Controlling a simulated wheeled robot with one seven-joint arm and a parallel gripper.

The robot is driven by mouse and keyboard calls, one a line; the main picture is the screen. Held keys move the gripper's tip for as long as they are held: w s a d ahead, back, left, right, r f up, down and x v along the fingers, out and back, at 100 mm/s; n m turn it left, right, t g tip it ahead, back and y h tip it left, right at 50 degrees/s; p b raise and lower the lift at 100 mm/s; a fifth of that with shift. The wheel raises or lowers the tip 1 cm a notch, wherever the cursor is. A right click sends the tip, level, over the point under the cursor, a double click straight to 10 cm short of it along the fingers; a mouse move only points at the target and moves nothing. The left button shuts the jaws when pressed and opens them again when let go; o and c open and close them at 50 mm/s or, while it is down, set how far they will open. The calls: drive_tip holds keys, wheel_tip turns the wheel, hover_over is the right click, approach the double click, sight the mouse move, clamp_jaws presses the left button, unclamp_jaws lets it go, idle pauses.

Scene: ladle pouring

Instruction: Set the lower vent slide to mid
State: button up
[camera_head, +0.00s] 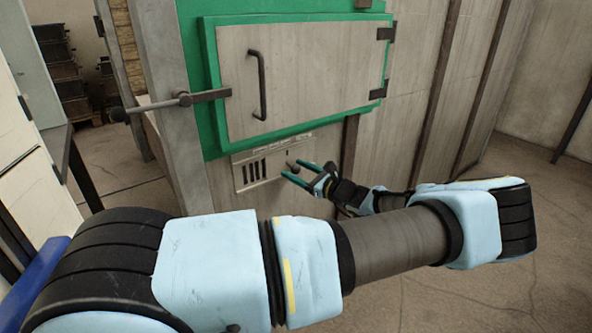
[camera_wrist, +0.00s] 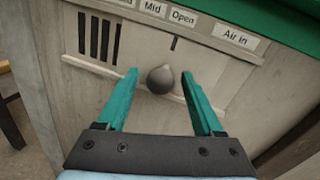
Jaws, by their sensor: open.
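The lower vent panel (camera_head: 250,174) is set low in the furnace front, below the green-framed door. In the wrist view its slide shows a round grey knob (camera_wrist: 160,79) and a short dark mark (camera_wrist: 174,43) above it. The mark lies beneath the "Open" label (camera_wrist: 183,17), to the right of the "Mid" label (camera_wrist: 152,8). Dark slots (camera_wrist: 100,38) show to the left. My gripper (camera_head: 294,171) is open at the panel, with its green fingers on either side of the knob in the wrist view. Gaps show on both sides; how deep the knob sits between the fingers is unclear.
The door (camera_head: 305,75) above has a dark vertical handle (camera_head: 258,85) and a latch bar (camera_head: 165,104) sticking out left. An "Air in" label (camera_wrist: 236,38) is right of the slots. Floor to the right (camera_head: 500,200) is free.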

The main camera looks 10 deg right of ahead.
drive_tip(key=shift+w+a, duration=0.15)
drive_tip(key=shift+w, duration=0.05)
clamp_jaws()
idle(0.5)
idle(0.9)
